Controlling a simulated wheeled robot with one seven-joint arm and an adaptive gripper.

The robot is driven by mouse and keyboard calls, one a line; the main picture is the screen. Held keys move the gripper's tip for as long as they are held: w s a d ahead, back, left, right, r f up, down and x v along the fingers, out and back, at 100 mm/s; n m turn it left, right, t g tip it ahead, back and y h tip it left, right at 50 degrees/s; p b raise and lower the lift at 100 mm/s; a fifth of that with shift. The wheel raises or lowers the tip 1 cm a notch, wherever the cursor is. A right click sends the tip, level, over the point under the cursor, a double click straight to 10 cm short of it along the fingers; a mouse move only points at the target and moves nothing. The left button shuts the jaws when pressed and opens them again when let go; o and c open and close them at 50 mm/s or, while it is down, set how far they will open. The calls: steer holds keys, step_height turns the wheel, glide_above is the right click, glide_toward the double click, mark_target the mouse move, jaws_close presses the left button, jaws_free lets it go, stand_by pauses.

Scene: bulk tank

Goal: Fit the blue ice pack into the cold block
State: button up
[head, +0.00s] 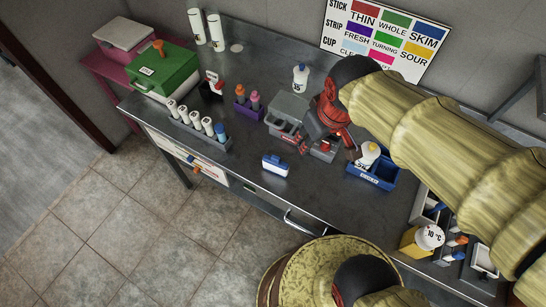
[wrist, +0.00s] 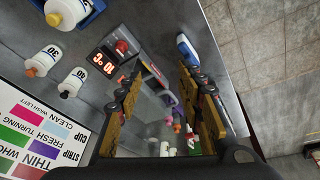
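The blue ice pack (head: 275,165), blue with a white side, lies alone near the front edge of the steel counter. It also shows in the wrist view (wrist: 187,50), just beyond my right-hand finger. A grey box (head: 289,108) with a handle stands behind it on the counter; I cannot tell for sure that it is the cold block. My gripper (head: 309,143) is above the counter, right of the grey box and behind the ice pack. In the wrist view its fingers (wrist: 160,78) are spread wide with nothing held between them. My arm hides part of the counter.
A temperature display with a red knob (wrist: 108,58) stands close to my gripper. A blue tray (head: 374,177) with a bottle is to the right. A purple holder (head: 246,109), a bottle rack (head: 200,132) and a green box (head: 164,76) are to the left. The counter around the ice pack is clear.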

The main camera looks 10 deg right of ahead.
steer(key=w+a+f+n+g+p, duration=0.2)
steer(key=w+a+f+n+p, duration=0.1)
steer(key=w+a+n+p, duration=0.15)
steer(key=n+g+p, duration=0.2)
steer(key=n+p, duration=0.1)
steer(key=p, duration=0.1)
glide_above(276, 157)
steer(key=shift+m, duration=0.25)
step_height(276, 157, down, 5)
steer(key=shift+r, duration=0.1)
step_height(276, 157, down, 8)
steer(key=shift+f+b, duration=0.15)
steer(key=shift+b, duration=0.7)
steer(key=shift+c, duration=0.6)
steer(key=c, duration=0.8)
jaws_close()
